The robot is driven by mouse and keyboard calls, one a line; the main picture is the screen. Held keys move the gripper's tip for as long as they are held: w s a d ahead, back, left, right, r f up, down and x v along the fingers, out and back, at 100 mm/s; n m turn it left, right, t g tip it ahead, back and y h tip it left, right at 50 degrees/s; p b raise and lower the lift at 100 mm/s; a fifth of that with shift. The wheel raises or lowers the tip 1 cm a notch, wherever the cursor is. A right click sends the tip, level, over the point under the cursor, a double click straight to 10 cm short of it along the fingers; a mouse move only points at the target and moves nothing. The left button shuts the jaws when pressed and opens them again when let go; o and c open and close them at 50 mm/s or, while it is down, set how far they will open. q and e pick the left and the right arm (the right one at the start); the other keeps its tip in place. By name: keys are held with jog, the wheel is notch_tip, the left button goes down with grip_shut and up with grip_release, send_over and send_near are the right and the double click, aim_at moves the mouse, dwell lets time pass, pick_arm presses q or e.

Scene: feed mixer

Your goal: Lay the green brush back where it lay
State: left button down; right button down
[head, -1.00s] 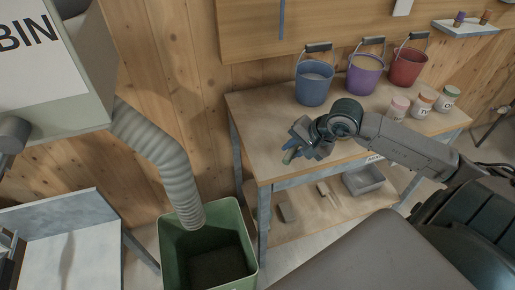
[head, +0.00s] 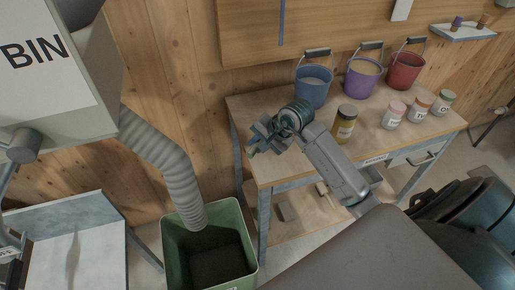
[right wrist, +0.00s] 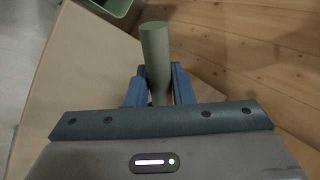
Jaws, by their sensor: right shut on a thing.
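My right gripper (head: 254,146) is shut on the green brush, above the left end of the wooden bench (head: 268,178). In the right wrist view the green brush (right wrist: 155,50) shows as a plain green cylinder between the two blue fingers (right wrist: 158,85), pointing away from the wrist over the bench top. Its lower end is hidden behind the gripper body. In the head view the brush is too small and covered to make out clearly. My left gripper does not show.
Blue (head: 313,85), purple (head: 362,77) and red (head: 404,72) buckets stand along the bench's back. A yellow-labelled jar (head: 345,123) and several other jars stand to the right. A green bin (head: 213,222) stands below left, under a grey hose (head: 170,165).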

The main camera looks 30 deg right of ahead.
jog(key=shift+w+f+p, duration=0.1)
jog(key=shift+f+p, duration=0.9)
jog(key=shift+f, duration=0.75)
jog(key=shift+f, duration=0.1)
jog(key=shift+f+b, duration=0.15)
jog(key=shift+b, duration=0.2)
jog(key=c, duration=1.5)
grip_release()
jog(key=shift+c, duration=0.2)
